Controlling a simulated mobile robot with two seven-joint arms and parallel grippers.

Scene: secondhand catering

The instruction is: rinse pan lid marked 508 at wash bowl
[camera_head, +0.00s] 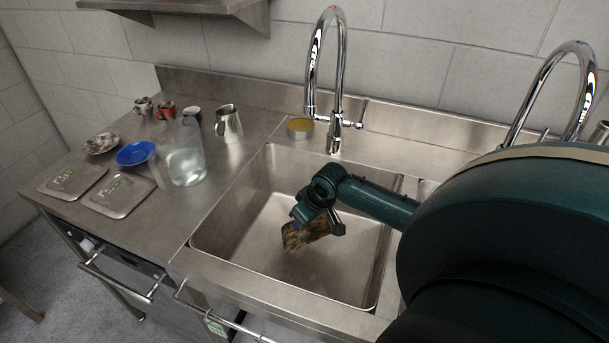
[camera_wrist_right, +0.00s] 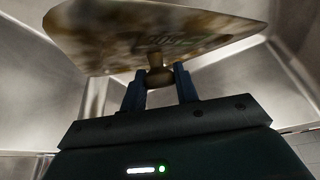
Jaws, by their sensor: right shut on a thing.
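My right gripper (camera_head: 318,217) is shut on the knob of a pan lid (camera_head: 304,233), which is smeared with brown and dark soiling. The lid hangs tilted inside the left steel wash bowl (camera_head: 262,240), above its floor. In the right wrist view the fingers of my right gripper (camera_wrist_right: 158,82) close on the knob from both sides, and the stained lid (camera_wrist_right: 120,35) spreads above them. A tall chrome tap (camera_head: 338,90) stands behind the bowl; no water is seen running. My left gripper is not in view.
On the left counter are two flat square metal lids or plates (camera_head: 121,195), a blue bowl (camera_head: 136,153), a stained dish (camera_head: 102,143), a clear jar (camera_head: 184,155), a steel jug (camera_head: 229,124) and small cups. My arm hides the right side.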

